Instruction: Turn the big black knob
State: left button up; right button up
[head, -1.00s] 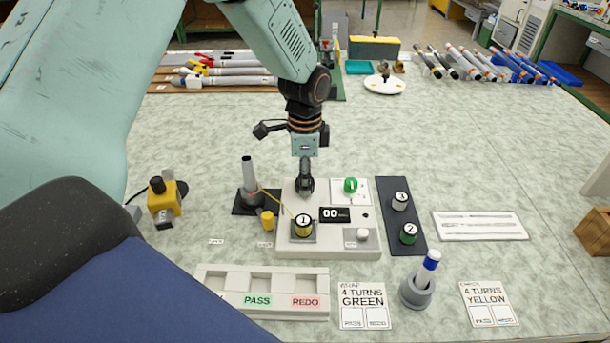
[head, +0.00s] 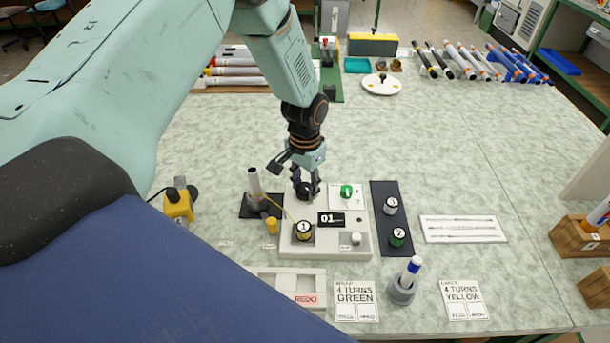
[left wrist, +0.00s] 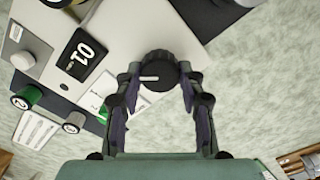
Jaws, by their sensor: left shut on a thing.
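The big black knob (left wrist: 158,72) sits on the white control panel (head: 330,246). It has a ribbed rim and a white mark that points left in the left wrist view. My left gripper (left wrist: 160,80) is shut on the knob, one finger on each side. In the head view my left gripper (head: 307,190) comes down over the panel's back left and partly hides the knob. The panel's small display (head: 331,219) reads 01. My right gripper is not in view.
A grey post (head: 254,182) stands close left. A dark strip (head: 385,222) with two spools lies right. Open table lies behind.

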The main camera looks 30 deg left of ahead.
pick_arm(q)
jog(key=n+p, duration=0.2)
jog(key=n, duration=0.1)
jog(key=n+p, duration=0.1)
jog(key=shift+s+n, duration=0.25)
jog(key=shift+n, duration=0.05)
jog(key=n+p, duration=0.3)
jog(key=n, duration=0.2)
jog(key=shift+p, duration=0.3)
jog(key=n+p, duration=0.2)
jog(key=n, duration=0.3)
jog(key=shift+f+n+p, duration=0.1)
jog(key=shift+n+p, duration=0.25)
jog(key=shift+n, duration=0.05)
jog(key=shift+n+p, duration=0.8)
jog(key=shift+n, duration=1.5)
jog(key=shift+f, duration=0.1)
jog(key=o, duration=1.2)
jog(key=shift+w, duration=0.15)
jog(key=shift+c, duration=0.2)
